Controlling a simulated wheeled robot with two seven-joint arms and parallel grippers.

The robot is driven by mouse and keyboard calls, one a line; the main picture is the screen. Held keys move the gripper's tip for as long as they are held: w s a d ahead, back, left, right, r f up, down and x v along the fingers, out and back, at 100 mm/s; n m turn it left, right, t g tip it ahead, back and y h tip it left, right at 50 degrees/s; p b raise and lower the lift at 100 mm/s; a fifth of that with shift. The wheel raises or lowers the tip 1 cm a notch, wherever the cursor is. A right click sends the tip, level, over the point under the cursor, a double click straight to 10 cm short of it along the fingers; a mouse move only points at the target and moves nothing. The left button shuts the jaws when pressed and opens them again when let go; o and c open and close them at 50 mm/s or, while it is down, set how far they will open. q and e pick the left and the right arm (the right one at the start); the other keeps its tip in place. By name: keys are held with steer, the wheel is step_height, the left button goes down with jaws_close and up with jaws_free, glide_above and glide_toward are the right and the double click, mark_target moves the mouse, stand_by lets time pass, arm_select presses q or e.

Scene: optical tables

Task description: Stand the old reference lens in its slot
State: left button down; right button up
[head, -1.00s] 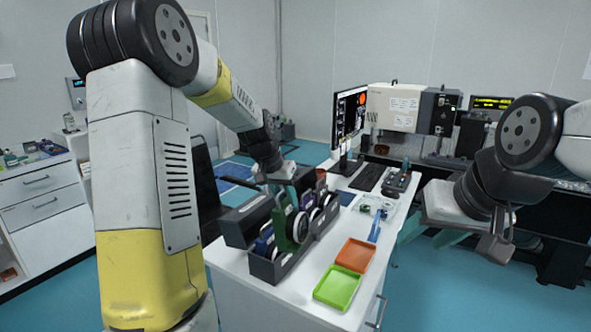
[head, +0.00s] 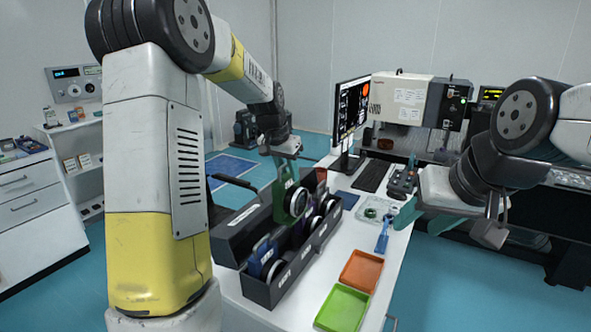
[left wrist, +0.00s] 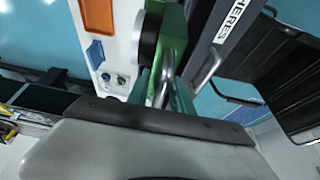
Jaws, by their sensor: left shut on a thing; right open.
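My left gripper (head: 287,170) is shut on the green-framed lens (head: 281,205) and holds it upright above the dark slotted rack (head: 290,278). The green frame also shows in the left wrist view (left wrist: 174,40), between the fingers, with the dark round lens rim (left wrist: 151,35) beside it. A blue-framed lens (head: 262,257) stands in the near end of the rack, and other dark round lenses (head: 312,226) stand further along. The slot under the green lens is hidden. No marking shows which lens is the old reference. My right gripper (head: 408,213) is open and empty, right of the table.
An orange tray (head: 361,270) and a green tray (head: 342,308) lie right of the rack. A monitor (head: 350,115) and keyboard (head: 372,175) stand at the back. A dark box lies along the rack's left side.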

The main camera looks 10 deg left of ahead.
mark_target(288, 197)
arm_select(q)
steer(key=shift+w+a+f, duration=0.1)
steer(key=shift+w+f, duration=0.15)
steer(key=shift+f, duration=0.2)
steer(key=shift+w+f, duration=0.2)
steer(key=shift+f, duration=0.25)
step_height(288, 197, down, 15)
steer(key=shift+f, duration=0.15)
stand_by(1.1)
steer(key=shift+f, duration=0.5)
stand_by(0.6)
steer(key=shift+c, duration=1.2)
jaws_free()
steer(key=shift+s, duration=0.1)
steer(key=shift+a+r, duration=0.1)
steer(key=shift+r, duration=4.45)
